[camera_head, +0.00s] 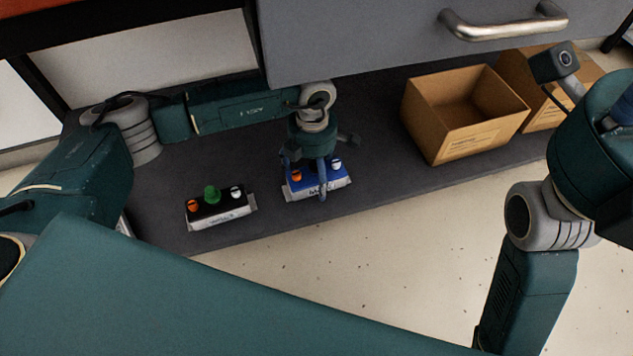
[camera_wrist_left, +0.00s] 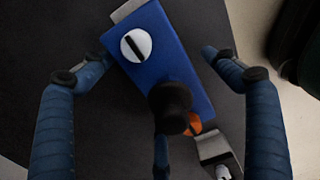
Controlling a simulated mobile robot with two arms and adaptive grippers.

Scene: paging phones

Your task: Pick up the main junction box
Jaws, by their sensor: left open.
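A blue junction box (camera_head: 333,185) with an orange knob and a white knob lies on the dark shelf below my left gripper (camera_head: 318,166). In the left wrist view the blue box (camera_wrist_left: 172,56) runs diagonally between the spread fingers of the left gripper (camera_wrist_left: 160,62), with a black knob in the middle. The fingers stand apart around the box, open; whether they touch it I cannot tell. A second, black box (camera_head: 222,211) with orange, green and white knobs sits to the left. The labels are too small to read. My right gripper is not visible.
An open cardboard box (camera_head: 432,125) stands to the right on the shelf, with another carton (camera_head: 548,110) beside it. A grey drawer front with a metal handle (camera_head: 505,27) overhangs behind. The shelf's front edge runs close to both junction boxes.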

